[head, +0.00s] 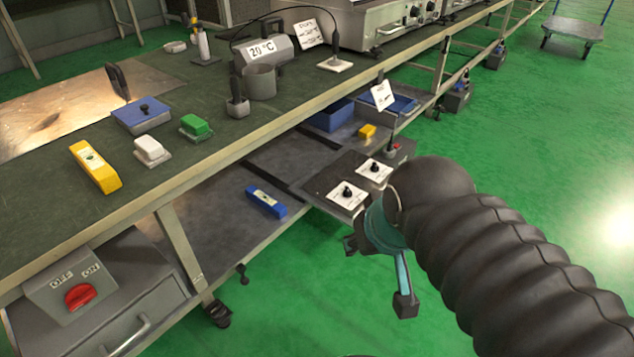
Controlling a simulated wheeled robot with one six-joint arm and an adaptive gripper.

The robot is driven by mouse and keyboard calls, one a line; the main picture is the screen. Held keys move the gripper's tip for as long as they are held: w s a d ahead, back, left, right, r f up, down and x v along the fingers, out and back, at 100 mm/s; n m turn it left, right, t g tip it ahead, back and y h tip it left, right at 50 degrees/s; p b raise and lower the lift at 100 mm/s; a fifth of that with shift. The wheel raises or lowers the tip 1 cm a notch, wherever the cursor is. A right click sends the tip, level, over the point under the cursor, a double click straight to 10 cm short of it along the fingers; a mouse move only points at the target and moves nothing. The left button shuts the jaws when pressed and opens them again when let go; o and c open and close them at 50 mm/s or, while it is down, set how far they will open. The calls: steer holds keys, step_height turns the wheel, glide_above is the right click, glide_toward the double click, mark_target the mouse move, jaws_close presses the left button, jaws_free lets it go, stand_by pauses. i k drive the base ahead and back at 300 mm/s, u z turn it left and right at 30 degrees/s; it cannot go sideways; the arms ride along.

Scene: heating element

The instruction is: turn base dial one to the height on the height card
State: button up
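Two black dials on white plates sit on a dark box on the lower shelf: a nearer dial (347,193) and a farther dial (374,169). I cannot tell which is base dial one, and their scale marks are too small to read. A small white card (381,95) stands upright on a thin post above the far end of that box; its writing is too small to read. My gripper (378,272) is just in front of and below the nearer dial in the picture, with fingers spread, empty and apart from the dials. My arm hides part of the gripper.
A blue-and-white level (266,201) lies on the lower shelf. The bench edge overhangs the shelf behind the dials. A red switch (80,296) marked OFF and ON is at lower left. A grey device (264,50) shows 20 °C.

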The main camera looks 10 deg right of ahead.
mark_target(347, 193)
steer(key=i, duration=0.9)
steer(key=z, duration=0.55)
